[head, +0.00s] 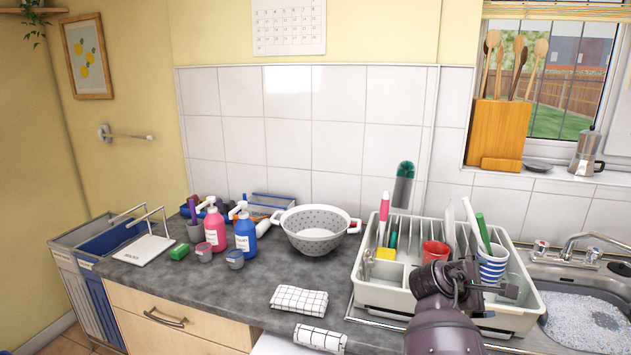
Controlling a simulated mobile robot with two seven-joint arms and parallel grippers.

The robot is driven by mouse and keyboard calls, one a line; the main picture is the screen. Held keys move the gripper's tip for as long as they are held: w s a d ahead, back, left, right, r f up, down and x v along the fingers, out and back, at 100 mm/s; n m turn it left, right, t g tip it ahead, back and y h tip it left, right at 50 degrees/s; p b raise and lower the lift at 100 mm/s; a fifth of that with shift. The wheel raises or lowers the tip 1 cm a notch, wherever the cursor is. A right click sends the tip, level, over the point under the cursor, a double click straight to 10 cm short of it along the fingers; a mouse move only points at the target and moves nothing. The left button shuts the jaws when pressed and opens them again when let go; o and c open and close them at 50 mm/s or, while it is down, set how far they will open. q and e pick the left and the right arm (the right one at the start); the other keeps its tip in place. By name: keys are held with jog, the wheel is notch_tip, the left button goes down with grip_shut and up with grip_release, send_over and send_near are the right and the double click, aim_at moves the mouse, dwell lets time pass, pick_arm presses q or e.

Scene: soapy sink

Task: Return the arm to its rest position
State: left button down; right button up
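My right arm comes in from the bottom, right of centre. Its dark gripper (503,290) points to the right in front of the dish rack (383,297), over the rack's front right part. I cannot tell whether its fingers are open or shut, and no held object is clear. My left arm and gripper are not in view. The rack holds a red cup (435,251), a blue-and-white striped cup (492,265) and several brushes and utensils. My arm hides part of the rack's front edge.
The soapy sink (585,318) is at the right under a tap (590,246). A white colander (315,230), pink bottle (215,230) and blue bottle (246,234) stand on the counter (225,285). A checked cloth (299,300) lies near the front.

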jog(key=s+a+f+m+t+y, duration=0.3)
jog(key=a+f+m+t+y, duration=0.3)
jog(key=a+m+t+y, duration=0.3)
jog(key=s+f+m+g+y, duration=0.1)
jog(key=s+f, duration=0.5)
jog(key=s, duration=0.3)
jog(key=s+d+f+y, duration=0.1)
jog(key=s+f, duration=0.5)
jog(key=s, duration=0.4)
jog(key=s+f+m+g+y, duration=0.1)
jog(key=s+f, duration=0.6)
jog(key=s, duration=0.2)
jog(key=shift+s+d+m+g, duration=0.15)
jog(key=shift+d+m+g, duration=0.15)
jog(key=shift+f, duration=0.15)
